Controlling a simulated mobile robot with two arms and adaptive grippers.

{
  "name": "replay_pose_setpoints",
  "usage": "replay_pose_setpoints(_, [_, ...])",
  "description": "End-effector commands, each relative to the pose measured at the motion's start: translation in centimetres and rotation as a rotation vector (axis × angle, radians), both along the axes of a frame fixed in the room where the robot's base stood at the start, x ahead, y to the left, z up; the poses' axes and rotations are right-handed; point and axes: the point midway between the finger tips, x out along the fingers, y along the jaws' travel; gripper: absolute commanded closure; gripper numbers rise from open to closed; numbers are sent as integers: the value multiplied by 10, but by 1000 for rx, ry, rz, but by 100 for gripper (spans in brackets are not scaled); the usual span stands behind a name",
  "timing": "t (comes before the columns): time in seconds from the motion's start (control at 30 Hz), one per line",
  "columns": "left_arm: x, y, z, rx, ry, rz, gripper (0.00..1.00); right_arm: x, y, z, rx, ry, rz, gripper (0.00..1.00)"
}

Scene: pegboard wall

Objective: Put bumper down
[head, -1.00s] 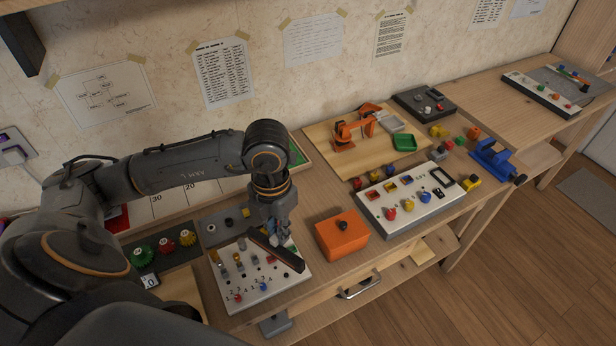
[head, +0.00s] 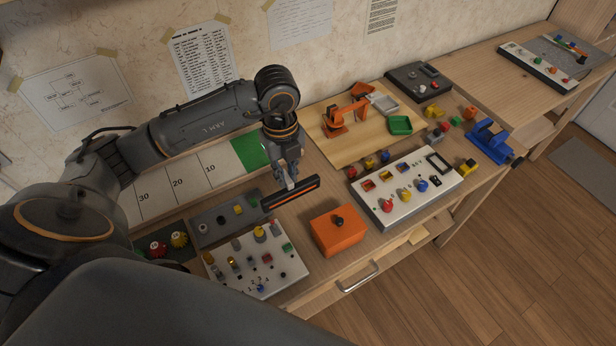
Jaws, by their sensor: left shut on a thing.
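The bumper looks to be a dark bar with an orange stripe (head: 304,189). It slants up to the right, behind and left of the orange box. My left gripper (head: 289,183) points down and is shut on the bar near its middle. The bar appears to be just above the wooden table, but I cannot tell whether it touches. My right gripper is not in view.
The orange box (head: 338,233) with a black knob stands in front of the bar. A white pegboard (head: 262,282) and a grey strip (head: 213,233) lie to the left. A white panel (head: 400,213) and a wooden board (head: 340,153) are to the right.

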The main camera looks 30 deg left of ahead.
Motion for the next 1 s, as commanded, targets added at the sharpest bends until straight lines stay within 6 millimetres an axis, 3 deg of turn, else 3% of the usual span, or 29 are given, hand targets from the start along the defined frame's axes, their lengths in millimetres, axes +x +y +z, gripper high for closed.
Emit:
replay_pose_setpoints(0.1, [24,-9,-14,-2,4,2,100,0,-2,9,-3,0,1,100])
replay_pose_setpoints(0.33, [53,-18,-52,-1,0,-1,100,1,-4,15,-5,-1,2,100])
replay_pose_setpoints(0.57, [64,-21,-66,-1,0,-1,100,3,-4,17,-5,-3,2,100])
replay_pose_setpoints(0.8, [64,-21,-95,0,1,-1,100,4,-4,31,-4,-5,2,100])
replay_pose_setpoints(1.0, [64,-20,-99,1,-1,-2,100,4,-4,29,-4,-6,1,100])
